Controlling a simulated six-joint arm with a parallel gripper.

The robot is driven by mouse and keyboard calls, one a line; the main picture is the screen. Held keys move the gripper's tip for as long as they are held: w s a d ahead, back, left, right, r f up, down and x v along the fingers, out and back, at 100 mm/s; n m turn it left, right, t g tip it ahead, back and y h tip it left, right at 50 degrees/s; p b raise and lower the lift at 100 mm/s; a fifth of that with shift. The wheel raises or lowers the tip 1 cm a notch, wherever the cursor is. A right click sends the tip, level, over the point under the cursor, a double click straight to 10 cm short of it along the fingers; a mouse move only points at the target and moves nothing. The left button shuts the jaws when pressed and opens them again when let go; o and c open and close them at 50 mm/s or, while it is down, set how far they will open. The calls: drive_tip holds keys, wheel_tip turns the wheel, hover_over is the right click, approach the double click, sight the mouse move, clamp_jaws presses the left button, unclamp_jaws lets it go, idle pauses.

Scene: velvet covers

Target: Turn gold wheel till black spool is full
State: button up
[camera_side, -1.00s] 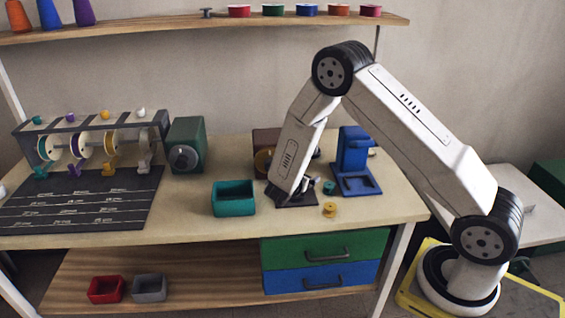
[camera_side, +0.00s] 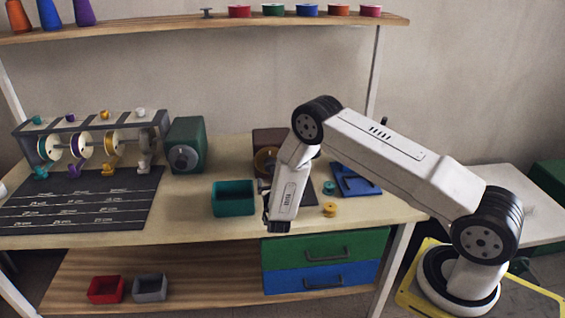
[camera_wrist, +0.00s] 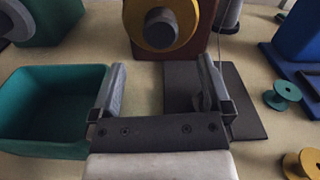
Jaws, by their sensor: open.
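The gold wheel (camera_wrist: 148,38) is on the front of a brown box (camera_wrist: 192,44), ahead of my gripper in the wrist view. It also shows in the side view (camera_side: 262,162), partly behind my arm. My gripper (camera_wrist: 160,92) is open, with nothing between its fingers, and apart from the wheel. In the side view my gripper (camera_side: 274,218) is low over the front of the bench, right of the teal bin. I cannot make out the black spool by the wheel; my right finger hides part of the dark plate (camera_wrist: 248,122) there.
A teal bin (camera_side: 233,186) stands close to my left finger. A teal spool (camera_wrist: 283,94) and a yellow spool (camera_wrist: 308,164) lie to the right, before a blue stand (camera_wrist: 301,30). A green box (camera_side: 187,140) and a thread rack (camera_side: 88,121) stand further left.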

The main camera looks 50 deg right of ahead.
sight(270, 163)
drive_tip(key=shift+x, duration=3.8)
drive_tip(key=c, duration=1.3)
drive_tip(key=shift+m, duration=0.5)
drive_tip(key=m, duration=1.1)
drive_tip(key=shift+s, duration=0.1)
drive_tip(key=m, duration=0.4)
drive_tip(key=shift+f, duration=0.1)
drive_tip(key=shift+m, duration=2)
